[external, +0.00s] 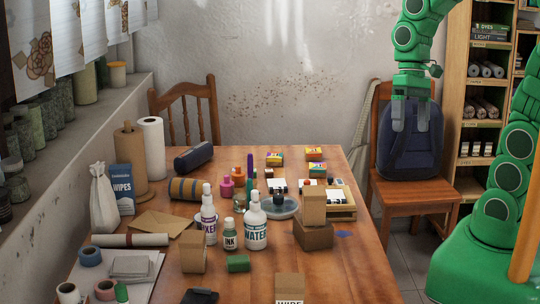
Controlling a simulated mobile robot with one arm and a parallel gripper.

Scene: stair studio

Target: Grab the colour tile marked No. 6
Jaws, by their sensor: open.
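No mark reading No. 6 is legible at this size, so I cannot tell which piece is that colour tile. Small light-coloured pieces (308,183) lie on the far right part of the table, and some are partly hidden by other items. A shallow wooden tray (343,212) with pale and dark pieces on it sits near the table's right edge, partly hidden by a cardboard box. My gripper (410,127) is open and empty. It points down in the air beyond the table's right side, in front of the backpack in the picture, well apart from the table items.
A chair with a dark blue backpack (408,160) stands at right. The table's front right is fairly clear.

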